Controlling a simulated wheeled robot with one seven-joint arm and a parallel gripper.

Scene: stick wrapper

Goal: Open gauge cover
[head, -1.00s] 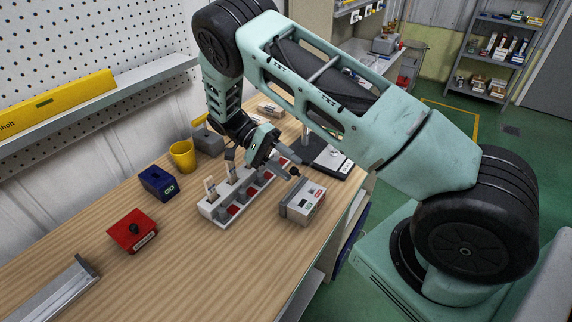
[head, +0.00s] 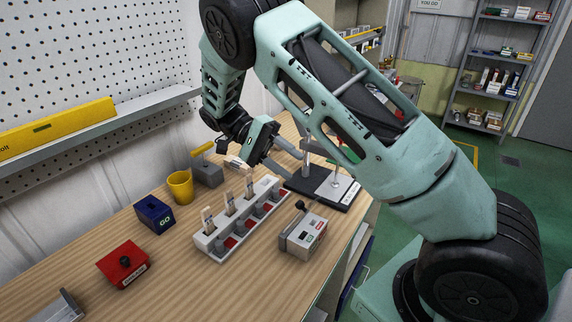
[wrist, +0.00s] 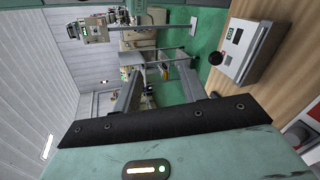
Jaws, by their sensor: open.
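A small grey box (head: 303,238) with a green and a red label stands near the bench's right edge. A black ball knob (head: 300,205) sticks up at its back; I take this box to be the gauge, and its lid looks shut. In the wrist view the box (wrist: 252,50) is at upper right, with the knob (wrist: 216,58) toward the fingers. My gripper (head: 294,168) is open and empty, above and behind the knob and apart from it. Its two fingers (wrist: 165,84) also show in the wrist view.
A white rack (head: 208,243) with upright sticks stands left of the box. A black-based stand (head: 330,192) is behind it. A yellow cup (head: 180,187), blue GO box (head: 154,213) and red box (head: 123,264) are farther left.

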